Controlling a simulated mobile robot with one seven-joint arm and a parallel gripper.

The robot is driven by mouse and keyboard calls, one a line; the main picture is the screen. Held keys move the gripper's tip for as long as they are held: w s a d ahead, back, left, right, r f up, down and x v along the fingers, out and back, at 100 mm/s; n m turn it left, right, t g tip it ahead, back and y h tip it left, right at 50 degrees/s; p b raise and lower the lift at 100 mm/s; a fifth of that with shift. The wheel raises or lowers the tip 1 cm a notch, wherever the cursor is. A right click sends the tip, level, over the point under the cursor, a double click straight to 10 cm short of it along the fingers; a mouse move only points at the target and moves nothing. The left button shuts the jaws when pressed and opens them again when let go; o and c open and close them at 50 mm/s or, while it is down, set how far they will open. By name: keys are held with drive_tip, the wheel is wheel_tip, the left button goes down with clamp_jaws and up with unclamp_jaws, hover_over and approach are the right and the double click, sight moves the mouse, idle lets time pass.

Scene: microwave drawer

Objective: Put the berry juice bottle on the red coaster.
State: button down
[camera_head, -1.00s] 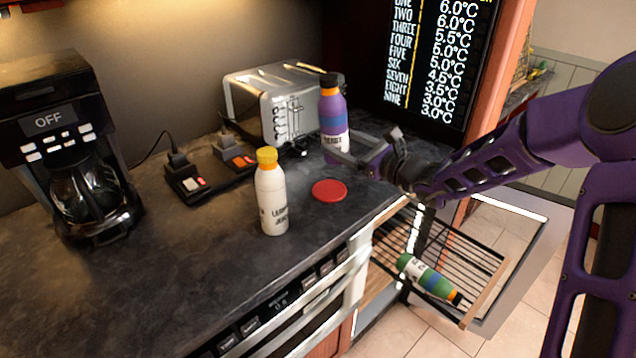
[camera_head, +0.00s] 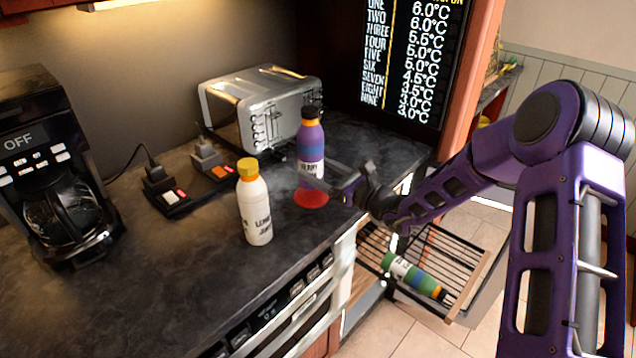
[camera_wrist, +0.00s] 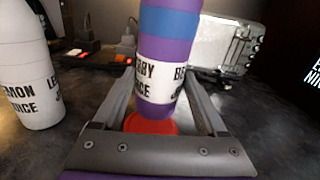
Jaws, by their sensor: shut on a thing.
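The berry juice bottle (camera_head: 310,140) is purple with a blue band, a white label and a black cap. It stands upright between the fingers of my gripper (camera_head: 318,175), which is shut on it. In the wrist view the bottle (camera_wrist: 165,50) fills the space between both fingers (camera_wrist: 160,80). The red coaster (camera_head: 311,199) lies on the dark counter directly under the bottle. It also shows below the bottle's base in the wrist view (camera_wrist: 150,125). I cannot tell whether the base touches the coaster or hangs slightly above it.
A white lemon juice bottle (camera_head: 256,210) with a yellow cap stands left of the coaster. A toaster (camera_head: 250,105) and a power strip (camera_head: 185,190) are behind. A coffee maker (camera_head: 50,170) stands far left. A green bottle (camera_head: 412,275) lies in the open wire rack (camera_head: 470,265).

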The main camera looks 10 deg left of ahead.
drive_tip(key=shift+f, duration=1.7)
drive_tip(key=shift+f, duration=0.15)
unclamp_jaws()
drive_tip(key=v, duration=1.2)
drive_tip(key=shift+s, duration=0.1)
